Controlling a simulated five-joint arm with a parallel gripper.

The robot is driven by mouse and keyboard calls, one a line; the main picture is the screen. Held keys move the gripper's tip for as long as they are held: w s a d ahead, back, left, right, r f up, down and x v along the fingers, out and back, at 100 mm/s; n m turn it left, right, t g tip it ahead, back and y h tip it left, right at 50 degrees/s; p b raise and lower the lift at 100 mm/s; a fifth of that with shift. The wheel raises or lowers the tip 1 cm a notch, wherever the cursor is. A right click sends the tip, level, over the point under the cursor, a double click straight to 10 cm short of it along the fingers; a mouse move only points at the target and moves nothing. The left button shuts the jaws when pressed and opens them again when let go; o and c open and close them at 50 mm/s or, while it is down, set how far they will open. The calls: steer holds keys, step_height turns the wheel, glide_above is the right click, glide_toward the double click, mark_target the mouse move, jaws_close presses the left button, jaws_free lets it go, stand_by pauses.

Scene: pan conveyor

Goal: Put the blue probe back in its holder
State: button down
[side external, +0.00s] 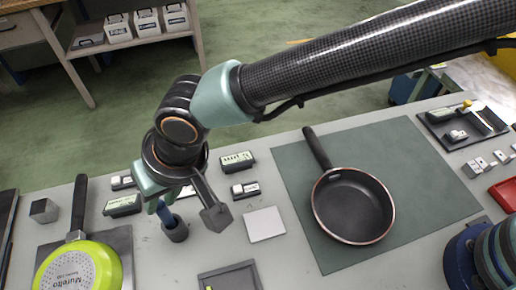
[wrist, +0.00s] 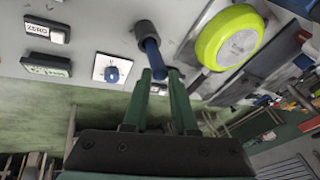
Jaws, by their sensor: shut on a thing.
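The blue probe (side external: 167,214) is a slim blue rod, nearly upright and slightly tilted in the side view. My gripper (side external: 159,203) is shut on its upper part, and the probe also shows between the green fingers in the wrist view (wrist: 152,55). The holder is a dark round cup (side external: 175,232) on the grey table, and it shows at the top of the wrist view (wrist: 145,30). The probe's lower end meets or enters the holder's mouth; I cannot tell how deep it sits. My gripper (wrist: 160,75) is above the holder.
A lime-green pan (side external: 80,268) lies upside down at the left. A black pan (side external: 353,206) rests on the green mat (side external: 430,180) to the right. Small labelled boxes (side external: 238,161) stand behind, and a white square plate (side external: 264,224) lies right of the holder.

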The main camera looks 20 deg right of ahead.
mark_target(167, 210)
steer(key=shift+f, duration=1.65)
steer(key=c, duration=0.7)
jaws_free()
steer(key=shift+f, duration=0.15)
